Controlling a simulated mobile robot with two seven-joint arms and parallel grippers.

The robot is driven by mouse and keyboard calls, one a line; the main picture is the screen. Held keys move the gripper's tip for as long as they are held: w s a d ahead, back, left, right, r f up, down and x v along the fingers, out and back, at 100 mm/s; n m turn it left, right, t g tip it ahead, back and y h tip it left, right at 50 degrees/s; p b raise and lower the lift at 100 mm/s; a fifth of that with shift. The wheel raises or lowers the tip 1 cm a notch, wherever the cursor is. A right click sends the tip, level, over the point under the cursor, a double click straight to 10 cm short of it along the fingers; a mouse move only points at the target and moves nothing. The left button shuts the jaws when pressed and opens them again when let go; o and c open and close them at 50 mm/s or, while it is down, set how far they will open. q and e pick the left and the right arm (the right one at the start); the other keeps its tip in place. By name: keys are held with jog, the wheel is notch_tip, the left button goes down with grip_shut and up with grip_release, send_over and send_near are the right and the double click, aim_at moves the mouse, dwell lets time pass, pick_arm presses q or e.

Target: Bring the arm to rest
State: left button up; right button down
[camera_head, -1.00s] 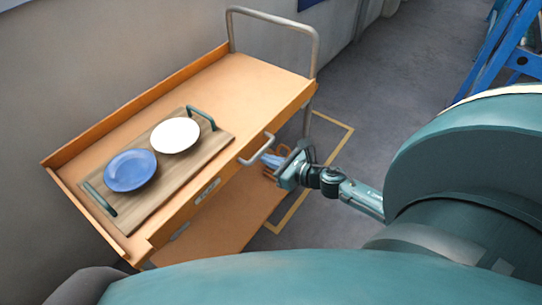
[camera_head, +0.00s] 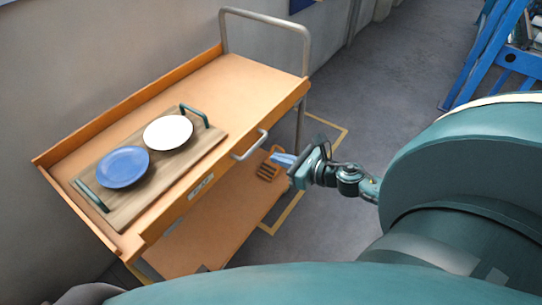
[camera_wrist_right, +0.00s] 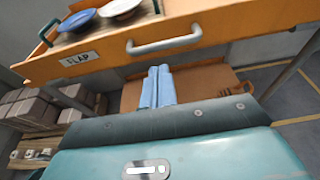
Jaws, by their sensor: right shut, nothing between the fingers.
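My right gripper (camera_head: 279,158) is to the right of the orange cart (camera_head: 245,84), beside its front edge. Its two blue fingers are together and empty; they also show in the right wrist view (camera_wrist_right: 157,87). The grey handle (camera_head: 250,146) on the cart's front is to the left of the fingertips, apart from them. In the right wrist view the handle (camera_wrist_right: 165,43) is beyond the fingers. My left gripper is not in view.
A wooden tray (camera_head: 121,208) with green handles holds a blue plate (camera_head: 123,167) and a white plate (camera_head: 168,132) on the cart top. A slotted brown item (camera_head: 268,171) sits on the lower shelf. A blue ladder (camera_head: 485,55) stands at upper right. Grey floor lies between.

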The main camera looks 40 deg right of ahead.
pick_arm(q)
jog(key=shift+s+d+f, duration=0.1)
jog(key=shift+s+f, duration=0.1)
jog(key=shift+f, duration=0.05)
pick_arm(e)
jog(key=s+r, duration=0.2)
jog(key=shift+d+r, duration=0.3)
jog(key=shift+r, duration=0.05)
